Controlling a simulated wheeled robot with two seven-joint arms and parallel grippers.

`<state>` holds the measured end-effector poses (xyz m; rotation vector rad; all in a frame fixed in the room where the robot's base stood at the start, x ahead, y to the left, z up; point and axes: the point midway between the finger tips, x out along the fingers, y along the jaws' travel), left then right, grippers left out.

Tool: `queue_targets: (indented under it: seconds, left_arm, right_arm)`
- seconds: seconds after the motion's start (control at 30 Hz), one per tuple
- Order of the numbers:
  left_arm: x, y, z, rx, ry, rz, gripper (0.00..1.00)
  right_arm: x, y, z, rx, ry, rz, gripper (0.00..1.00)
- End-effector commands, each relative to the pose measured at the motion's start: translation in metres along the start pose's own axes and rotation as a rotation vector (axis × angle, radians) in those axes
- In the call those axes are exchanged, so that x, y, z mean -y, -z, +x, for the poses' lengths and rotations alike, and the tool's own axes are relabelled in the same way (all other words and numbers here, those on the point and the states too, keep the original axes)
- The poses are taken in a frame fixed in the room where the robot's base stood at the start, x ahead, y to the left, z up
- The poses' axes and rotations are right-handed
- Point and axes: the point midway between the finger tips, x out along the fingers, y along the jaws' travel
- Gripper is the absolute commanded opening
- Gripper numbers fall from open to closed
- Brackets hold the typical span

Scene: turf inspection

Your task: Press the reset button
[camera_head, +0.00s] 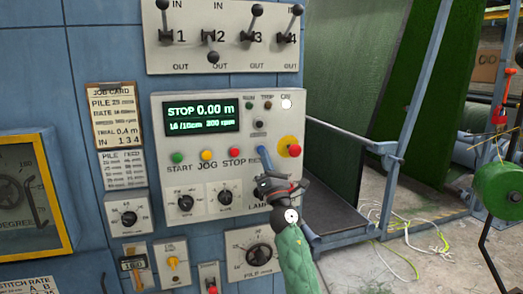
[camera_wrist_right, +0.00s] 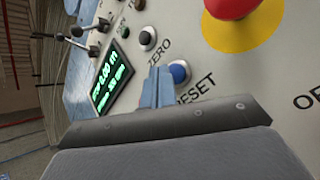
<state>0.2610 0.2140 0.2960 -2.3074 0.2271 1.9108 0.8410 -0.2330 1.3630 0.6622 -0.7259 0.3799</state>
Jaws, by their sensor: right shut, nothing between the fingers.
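My left gripper is not in view.
A red emergency knob (camera_head: 294,151) on a yellow disc is close to the right of my gripper. Green, orange and red buttons (camera_head: 206,155) are in a row to the left. A display (camera_head: 202,117) is above them, and rotary knobs (camera_head: 186,203) are below.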

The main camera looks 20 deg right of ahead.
Motion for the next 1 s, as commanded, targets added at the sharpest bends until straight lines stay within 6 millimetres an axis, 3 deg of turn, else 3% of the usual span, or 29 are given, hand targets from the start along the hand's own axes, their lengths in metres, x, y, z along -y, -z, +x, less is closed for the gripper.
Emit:
queue_targets:
  seconds: [0.33,1.0]
  left_arm:
    - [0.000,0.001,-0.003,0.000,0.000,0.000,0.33]
    - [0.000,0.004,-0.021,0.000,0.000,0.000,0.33]
  right_arm:
    - [-0.002,-0.002,-0.002,0.000,0.000,0.000,0.00]
    - [-0.025,-0.026,-0.035,0.000,-0.001,0.000,0.00]
